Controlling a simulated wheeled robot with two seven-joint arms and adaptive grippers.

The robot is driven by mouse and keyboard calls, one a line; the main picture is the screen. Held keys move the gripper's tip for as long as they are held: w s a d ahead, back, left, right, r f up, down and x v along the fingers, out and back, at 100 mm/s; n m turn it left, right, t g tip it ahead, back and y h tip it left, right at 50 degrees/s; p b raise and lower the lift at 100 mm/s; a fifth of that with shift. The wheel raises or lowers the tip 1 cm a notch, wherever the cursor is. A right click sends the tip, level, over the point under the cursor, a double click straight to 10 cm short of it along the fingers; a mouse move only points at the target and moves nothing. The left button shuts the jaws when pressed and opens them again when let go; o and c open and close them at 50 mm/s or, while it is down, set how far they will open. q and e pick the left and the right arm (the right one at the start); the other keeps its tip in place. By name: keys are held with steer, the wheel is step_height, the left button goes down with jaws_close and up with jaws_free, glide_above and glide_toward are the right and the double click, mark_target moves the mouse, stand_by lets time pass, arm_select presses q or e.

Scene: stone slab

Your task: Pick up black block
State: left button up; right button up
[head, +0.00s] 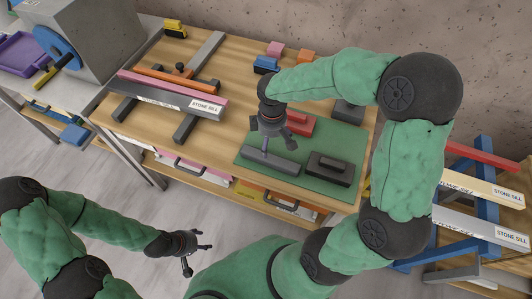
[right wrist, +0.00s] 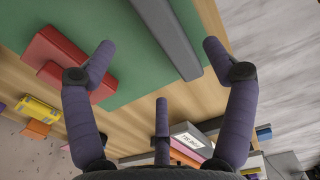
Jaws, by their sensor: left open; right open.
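The black block (head: 326,171), with a smaller raised piece on top, lies on the right front part of the green mat (head: 345,142). My right gripper (head: 270,136) is open and empty, pointing down over the mat. It is to the left of the black block, above or close to the long grey block (head: 268,159). In the right wrist view its spread fingers (right wrist: 160,62) show the grey block (right wrist: 168,35) and a red block (right wrist: 62,60); the black block is not visible there. My left gripper (head: 185,246) is open and empty, low, away from the table.
The red block (head: 298,123) sits behind the right gripper. A dark grey block (head: 348,109) is at the mat's back right. Stone sills (head: 165,94) on supports fill the table's left. Blue trestles with more sills (head: 480,190) stand at the right.

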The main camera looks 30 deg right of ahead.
mark_target(271, 156)
steer(key=f, duration=0.2)
steer(key=f+b, duration=0.1)
steer(key=f, duration=0.1)
steer(key=shift+s, duration=0.25)
steer(key=shift+w+f, duration=0.15)
steer(key=shift+f, duration=0.4)
step_height(271, 156, down, 5)
steer(key=shift+w+r+b, duration=0.1)
steer(key=shift+b, duration=1.15)
steer(key=c, duration=1)
